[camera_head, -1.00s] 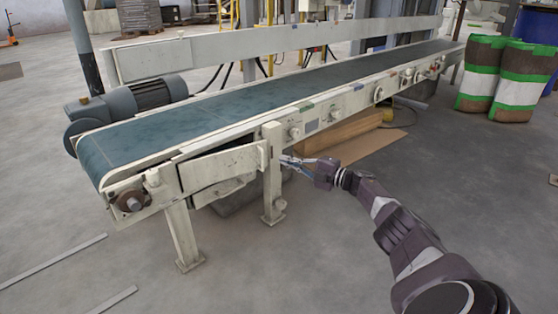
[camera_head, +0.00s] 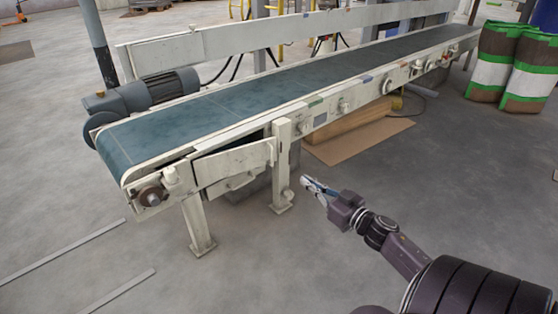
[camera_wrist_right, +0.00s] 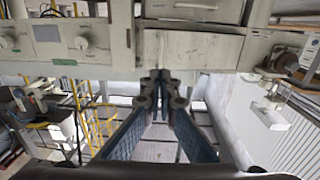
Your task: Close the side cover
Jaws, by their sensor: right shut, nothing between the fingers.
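The side cover (camera_head: 236,166) is a pale, worn panel on the near side of the conveyor, close to its left end. It stands ajar, with its right end out from the frame near the leg and a dark gap behind its top edge. In the right wrist view, which looks upside down, the cover (camera_wrist_right: 192,50) appears as a light panel beyond the fingertips. My right gripper (camera_head: 308,184) is shut and empty, in free air right of the leg and apart from the cover. Its blue-grey fingers (camera_wrist_right: 164,90) meet in the wrist view. My left gripper is not in view.
A conveyor leg (camera_head: 281,168) stands between the cover and my right gripper. The conveyor's blue belt (camera_head: 210,115) runs to the back right. Flat cardboard (camera_head: 357,141) lies beneath it. Striped sacks (camera_head: 493,60) stand at the far right. The floor in front is mostly clear.

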